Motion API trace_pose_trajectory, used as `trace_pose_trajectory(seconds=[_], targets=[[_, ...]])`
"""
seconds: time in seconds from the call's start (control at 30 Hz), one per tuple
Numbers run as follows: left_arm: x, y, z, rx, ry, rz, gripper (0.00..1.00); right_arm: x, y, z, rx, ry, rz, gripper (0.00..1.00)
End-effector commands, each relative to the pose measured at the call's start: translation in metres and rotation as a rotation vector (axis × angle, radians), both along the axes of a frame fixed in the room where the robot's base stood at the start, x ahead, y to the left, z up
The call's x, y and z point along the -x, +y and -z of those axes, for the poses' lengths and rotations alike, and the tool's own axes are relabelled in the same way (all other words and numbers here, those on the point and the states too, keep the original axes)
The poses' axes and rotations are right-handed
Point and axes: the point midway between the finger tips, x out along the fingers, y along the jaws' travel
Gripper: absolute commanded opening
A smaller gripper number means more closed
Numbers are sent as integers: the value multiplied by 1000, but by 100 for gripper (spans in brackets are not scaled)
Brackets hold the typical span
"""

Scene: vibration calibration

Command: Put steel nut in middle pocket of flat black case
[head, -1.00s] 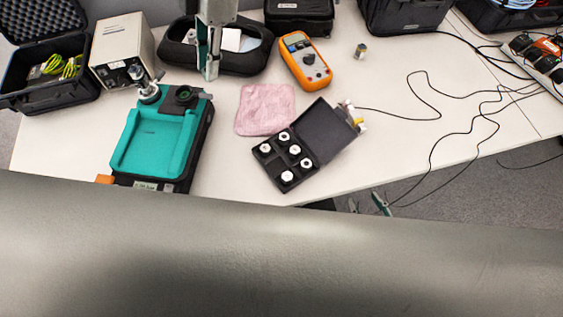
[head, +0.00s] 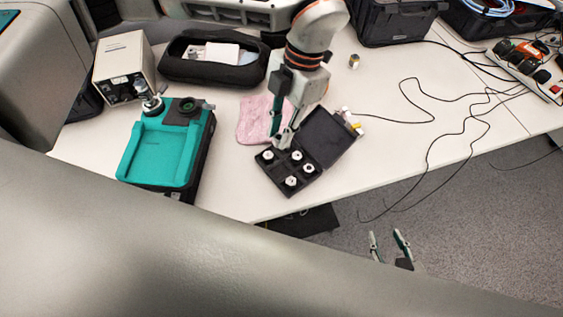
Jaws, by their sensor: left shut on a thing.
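The flat black case (head: 280,170) lies open near the table's front edge, its lid (head: 325,137) raised on the right. Steel nuts (head: 291,181) sit in several of its pockets. One pocket in the middle row, on the left side, looks empty. My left gripper (head: 279,141) reaches down from above to the case's back pocket beside the lid. It is shut on a steel nut there, which the fingers mostly hide. My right gripper (head: 388,240) is open and empty, beyond the table's front edge over the floor.
A pink cloth (head: 252,120) lies behind the case, partly behind my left gripper. A teal device (head: 160,150) stands to the left. A black pouch (head: 190,70) is at the back. A small metal cylinder (head: 354,61) and thin cables lie to the right.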

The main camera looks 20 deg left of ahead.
Motion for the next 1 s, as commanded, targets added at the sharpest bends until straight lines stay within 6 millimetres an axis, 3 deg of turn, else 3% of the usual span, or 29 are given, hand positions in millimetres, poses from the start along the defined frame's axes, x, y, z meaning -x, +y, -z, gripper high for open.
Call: trace_pose_trajectory(seconds=[0.2,0.33,0.63,0.83,1.0], targets=[[2,0,54,-1,5,-1,0,-1,0,-2,0,-2,1,40],[1,0,77,-1,3,1,0,0,0,-2,0,-2,1,40],[0,0,98,0,1,1,0,1,0,-1,0,1,1,40],[1,0,127,-1,3,0,0,1,0,1,0,2,1,40],[0,0,132,0,-1,1,0,2,0,1,0,3,1,40]])
